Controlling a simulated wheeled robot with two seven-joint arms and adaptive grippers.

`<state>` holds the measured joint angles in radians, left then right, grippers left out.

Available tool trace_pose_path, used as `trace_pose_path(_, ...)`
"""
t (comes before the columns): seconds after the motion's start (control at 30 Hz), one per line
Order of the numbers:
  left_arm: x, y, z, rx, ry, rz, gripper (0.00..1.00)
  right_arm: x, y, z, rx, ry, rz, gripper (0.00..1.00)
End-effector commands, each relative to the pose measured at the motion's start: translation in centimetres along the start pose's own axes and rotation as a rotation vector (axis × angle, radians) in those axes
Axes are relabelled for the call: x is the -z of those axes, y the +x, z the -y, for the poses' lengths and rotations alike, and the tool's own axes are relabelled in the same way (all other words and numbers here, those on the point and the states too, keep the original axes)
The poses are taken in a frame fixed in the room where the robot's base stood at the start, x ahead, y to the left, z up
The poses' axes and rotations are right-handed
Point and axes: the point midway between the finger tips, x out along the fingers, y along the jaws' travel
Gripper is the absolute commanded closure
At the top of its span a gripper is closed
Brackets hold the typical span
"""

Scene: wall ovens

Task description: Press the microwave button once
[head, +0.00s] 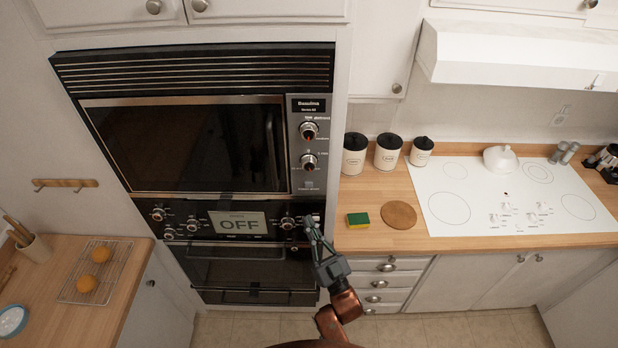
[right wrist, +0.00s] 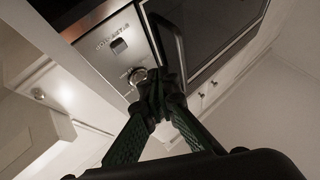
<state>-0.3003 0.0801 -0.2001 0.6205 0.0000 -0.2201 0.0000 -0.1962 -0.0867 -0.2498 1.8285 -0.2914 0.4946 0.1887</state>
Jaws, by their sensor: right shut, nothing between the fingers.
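The microwave (head: 187,146) is built into the wall, with a dark glass door and a silver control panel on its right. The panel has two round knobs and a small square button (head: 309,185) below them. My right gripper (head: 308,222) is shut and empty, below the button and in front of the right end of the lower oven's control panel. In the right wrist view the closed fingertips (right wrist: 163,80) are beside a round knob (right wrist: 138,76); a dark square (right wrist: 119,46), apparently the button, is on the silver panel. Contact cannot be told. My left gripper is not in view.
The lower oven has several knobs and a display (head: 239,223) reading OFF. To the right, a wooden counter holds canisters (head: 387,152), a sponge (head: 358,219), a round board (head: 399,215) and a white cooktop (head: 460,218). A rack (head: 82,289) lies on the left counter.

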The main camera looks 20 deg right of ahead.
Motion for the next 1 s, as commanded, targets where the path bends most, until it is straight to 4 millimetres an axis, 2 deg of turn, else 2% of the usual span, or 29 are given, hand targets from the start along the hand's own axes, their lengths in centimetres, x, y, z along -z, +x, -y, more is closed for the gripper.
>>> trace_pose_path(0.03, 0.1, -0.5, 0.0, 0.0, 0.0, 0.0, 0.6, 1.3, 0.6, 0.0, 0.001, 0.0, -0.019, 1.0)
trace_pose_path(0.1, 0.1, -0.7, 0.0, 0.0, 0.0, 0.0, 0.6, 2.1, 0.8, 0.1, 0.003, -0.001, -0.036, 1.0)
trace_pose_path(0.23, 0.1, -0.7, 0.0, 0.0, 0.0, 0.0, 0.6, 2.6, 1.0, 0.1, 0.004, -0.002, -0.045, 1.0)
trace_pose_path(0.67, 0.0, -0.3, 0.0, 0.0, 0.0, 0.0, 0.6, 2.0, 1.5, -0.2, 0.005, -0.003, -0.045, 1.0)
trace_pose_path(1.0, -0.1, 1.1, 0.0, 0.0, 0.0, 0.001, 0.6, -0.2, 4.6, -2.5, 0.005, -0.004, -0.044, 1.0)
